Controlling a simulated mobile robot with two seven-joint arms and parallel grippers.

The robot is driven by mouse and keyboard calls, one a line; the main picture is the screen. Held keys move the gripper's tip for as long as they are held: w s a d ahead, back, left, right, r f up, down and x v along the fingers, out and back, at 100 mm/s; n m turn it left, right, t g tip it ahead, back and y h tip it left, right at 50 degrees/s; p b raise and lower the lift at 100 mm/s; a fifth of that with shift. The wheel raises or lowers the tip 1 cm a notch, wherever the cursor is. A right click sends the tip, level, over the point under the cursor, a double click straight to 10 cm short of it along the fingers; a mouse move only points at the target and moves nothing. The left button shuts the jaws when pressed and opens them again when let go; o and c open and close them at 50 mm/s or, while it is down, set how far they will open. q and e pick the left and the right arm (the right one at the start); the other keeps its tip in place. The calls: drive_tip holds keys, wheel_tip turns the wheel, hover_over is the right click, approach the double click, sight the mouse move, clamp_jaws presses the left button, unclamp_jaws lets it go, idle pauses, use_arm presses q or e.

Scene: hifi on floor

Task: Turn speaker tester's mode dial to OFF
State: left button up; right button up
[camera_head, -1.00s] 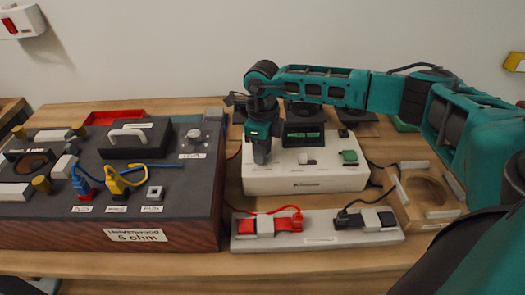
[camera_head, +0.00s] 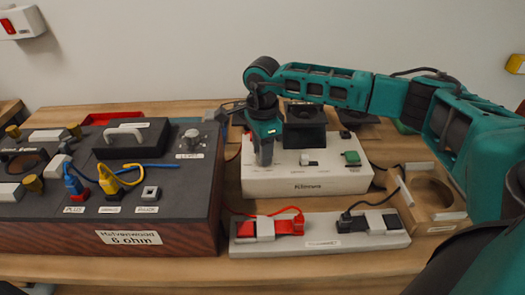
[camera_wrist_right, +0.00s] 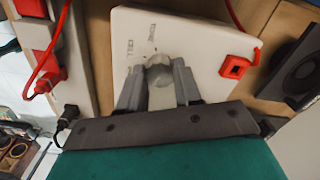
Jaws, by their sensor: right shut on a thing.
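The speaker tester is a white box (camera_head: 320,184) on the table at the middle of the head view. It also fills the middle of the right wrist view (camera_wrist_right: 200,45). Its mode dial (camera_wrist_right: 158,72) is a grey knob on the top, hidden by the gripper in the head view. My right gripper (camera_head: 264,160) points down over the left part of the box. In the wrist view its fingers (camera_wrist_right: 158,88) are shut on the dial, one on each side. My left gripper is not in view.
A dark amplifier-like box (camera_head: 130,238) with plugs and a knob (camera_head: 192,136) stands close on the left. A grey strip (camera_head: 322,246) with red and black connectors lies in front of the tester. A wooden holder (camera_head: 433,194) stands at the right.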

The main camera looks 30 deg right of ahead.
drive_tip(key=shift+r, duration=0.1)
idle(0.4)
drive_tip(key=o, duration=1)
drive_tip(key=shift+o, duration=0.2)
wheel_tip(320, 180, up, 13)
idle(0.4)
